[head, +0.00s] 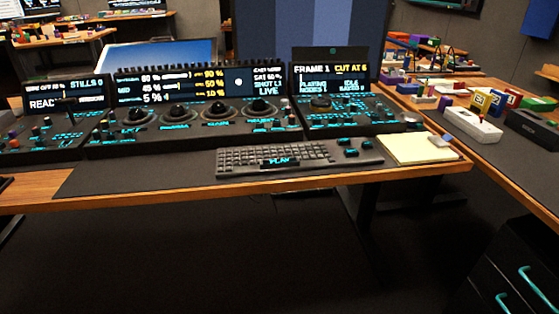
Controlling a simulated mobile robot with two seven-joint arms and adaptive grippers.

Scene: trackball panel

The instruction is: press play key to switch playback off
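The play key (279,161) is a wide dark key with glowing cyan lettering, at the front middle of the keyboard (240,163). The keyboard lies near the desk's front edge, and nothing covers the key. The right-hand screen (330,77) reads FRAME 1 and CUT AT 6, with smaller words below that look like PLAYING and IDLE. Neither of my grippers shows in the head view.
The trackball panel (180,122) with knobs stands behind the keyboard. Several dark keys (352,147) and a yellow notepad (415,149) sit to its right. A white power strip (473,124) and small items crowd the right desk. The dark mat left of the keyboard is bare.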

